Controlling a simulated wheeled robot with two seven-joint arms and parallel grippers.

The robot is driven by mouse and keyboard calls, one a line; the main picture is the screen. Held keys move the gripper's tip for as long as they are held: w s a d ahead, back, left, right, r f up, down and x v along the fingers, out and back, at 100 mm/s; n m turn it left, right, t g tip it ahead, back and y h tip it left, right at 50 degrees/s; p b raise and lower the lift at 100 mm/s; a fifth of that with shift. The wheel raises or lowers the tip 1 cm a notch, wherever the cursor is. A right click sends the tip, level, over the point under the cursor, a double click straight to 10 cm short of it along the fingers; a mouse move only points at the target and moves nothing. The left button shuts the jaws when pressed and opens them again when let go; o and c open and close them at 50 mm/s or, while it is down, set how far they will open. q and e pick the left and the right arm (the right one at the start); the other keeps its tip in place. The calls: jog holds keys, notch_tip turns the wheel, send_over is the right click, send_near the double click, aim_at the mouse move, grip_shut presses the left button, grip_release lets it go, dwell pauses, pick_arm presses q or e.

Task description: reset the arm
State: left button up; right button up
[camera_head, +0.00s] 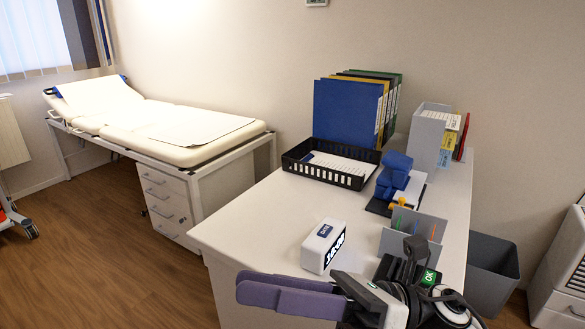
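My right gripper (289,296) reaches in at the bottom centre, its purple fingers pointing left over the front part of the white desk (265,222). The two fingers overlap in this view, so I cannot tell if there is a gap between them. No object shows between them. The gripper's dark body is to the right of the fingers. A small white box with a dark display (323,246) stands on the desk just beyond the fingers, apart from them in the picture. My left gripper is not in view.
On the desk are a grey organiser (414,230) close to my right arm, a blue office device (394,176), a black tray (328,170), binders (346,112) and a grey file holder (429,137). A grey bin (492,270) stands right; an examination bed (190,150) left. The desk's left front is clear.

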jog(key=w+d+f+m+t+h, duration=0.3)
jog(key=w+d+f+m+t, duration=0.15)
jog(key=m+t, duration=0.65)
jog(key=w+d+f+m+t+h, duration=0.35)
jog(key=w+m+t, duration=0.2)
jog(key=m, duration=0.85)
jog(key=s+d+f+m+t+h+p, duration=0.1)
jog(key=d+f+m+h, duration=0.3)
jog(key=f+m+h, duration=0.5)
jog(key=s+d+f+m+g+h, duration=0.1)
jog(key=s+d+f+m+g, duration=0.1)
jog(key=s+f+m, duration=0.2)
jog(key=s+d+f+m+g+h, duration=0.1)
jog(key=s+d+f+m+g, duration=0.1)
jog(key=s+f, duration=0.5)
jog(key=s+d+f+m+g+h, duration=0.1)
jog(key=s+f+m, duration=0.5)
jog(key=f, duration=0.7)
jog(key=d+g, duration=0.1)
jog(key=g, duration=0.1)
jog(key=shift+s+d+g+p, duration=0.3)
jog(key=shift+d+g+p, duration=0.05)
jog(key=shift+d, duration=0.05)
jog(key=shift+w, duration=0.1)
